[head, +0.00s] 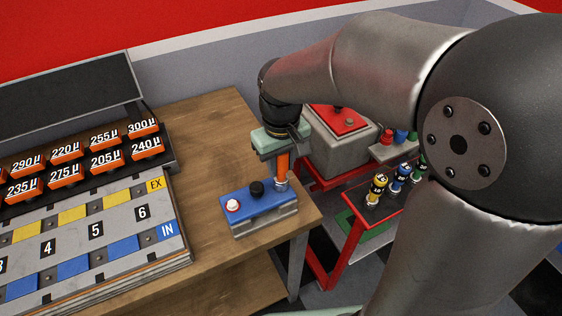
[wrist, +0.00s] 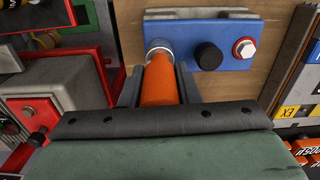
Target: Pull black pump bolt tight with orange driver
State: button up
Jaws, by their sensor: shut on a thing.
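My gripper (head: 279,160) is shut on the orange driver (wrist: 160,85), which points down and also shows in the head view (head: 284,165). The driver's silver socket (wrist: 158,48) is at one end of the blue pump block (head: 262,212): the right end in the head view, the left in the wrist view. What lies under the socket is hidden. The black pump bolt (head: 257,188) stands beside the socket, apart from it, near the middle of the block; it also shows in the wrist view (wrist: 208,56). A red-and-white bolt (head: 232,206) stands at the other end.
The pump block sits near the right edge of the wooden bench (head: 218,140). A grey plate with numbered slots (head: 90,235) and orange labelled blocks (head: 105,160) lie left. A red cart (head: 345,225) with yellow, blue and green drivers (head: 377,188) stands right, near a grey box (head: 340,145).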

jog(key=shift+m, duration=0.3)
jog(key=shift+m, duration=1.1)
jog(key=shift+r, duration=0.15)
jog(key=shift+r+p, duration=0.55)
jog(key=shift+r, duration=0.05)
jog(key=n, duration=0.4)
jog(key=n+p, duration=0.1)
jog(key=n, duration=0.4)
